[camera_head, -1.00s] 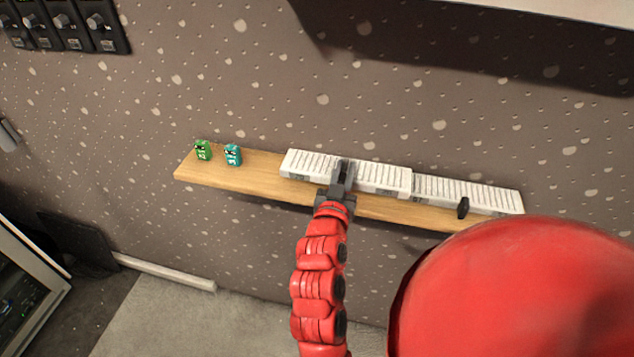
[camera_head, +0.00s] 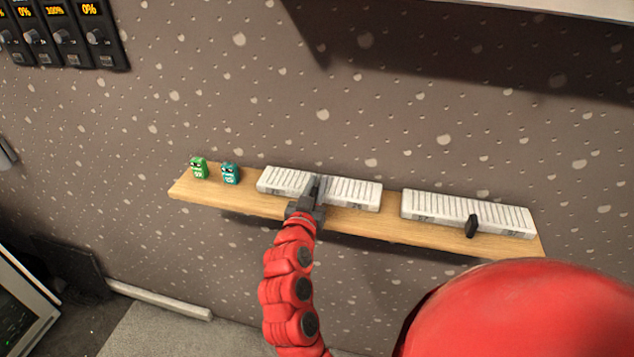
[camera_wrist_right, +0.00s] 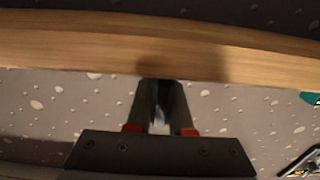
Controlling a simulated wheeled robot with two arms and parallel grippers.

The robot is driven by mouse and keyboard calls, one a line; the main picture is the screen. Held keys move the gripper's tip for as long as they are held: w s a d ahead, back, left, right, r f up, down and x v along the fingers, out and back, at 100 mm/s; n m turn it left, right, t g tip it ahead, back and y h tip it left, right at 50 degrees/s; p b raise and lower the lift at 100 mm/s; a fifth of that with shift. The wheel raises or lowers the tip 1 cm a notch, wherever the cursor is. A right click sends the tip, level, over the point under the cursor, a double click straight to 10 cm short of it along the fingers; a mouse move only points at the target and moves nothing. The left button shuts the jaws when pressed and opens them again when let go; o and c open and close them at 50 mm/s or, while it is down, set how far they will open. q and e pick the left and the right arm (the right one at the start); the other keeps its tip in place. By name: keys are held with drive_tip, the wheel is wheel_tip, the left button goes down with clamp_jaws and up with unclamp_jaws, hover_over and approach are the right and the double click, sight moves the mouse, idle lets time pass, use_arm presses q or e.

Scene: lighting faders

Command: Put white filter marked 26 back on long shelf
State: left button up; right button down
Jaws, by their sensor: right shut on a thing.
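Two white ribbed filters lie on the long wooden shelf (camera_head: 385,225) in the head view. My right gripper (camera_head: 316,188) is shut on the left white filter (camera_head: 280,182), near its middle at the front. This filter lies along the shelf, at or just above its surface; I cannot tell which. The right white filter (camera_head: 430,205) lies apart from it, with a bare gap between. Their numbers are not readable. In the wrist view my right gripper (camera_wrist_right: 160,97) points at the shelf edge (camera_wrist_right: 90,45), and the filter is not clearly visible. My left gripper is out of view.
A green figure (camera_head: 199,169) and a teal figure (camera_head: 231,174) stand at the shelf's left end, close to the held filter. A black knob-like piece (camera_head: 472,226) is at the front of the right filter. Fader modules (camera_head: 65,38) hang at upper left.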

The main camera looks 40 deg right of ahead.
drive_tip(key=shift+f, duration=0.15)
drive_tip(key=c, duration=0.8)
unclamp_jaws()
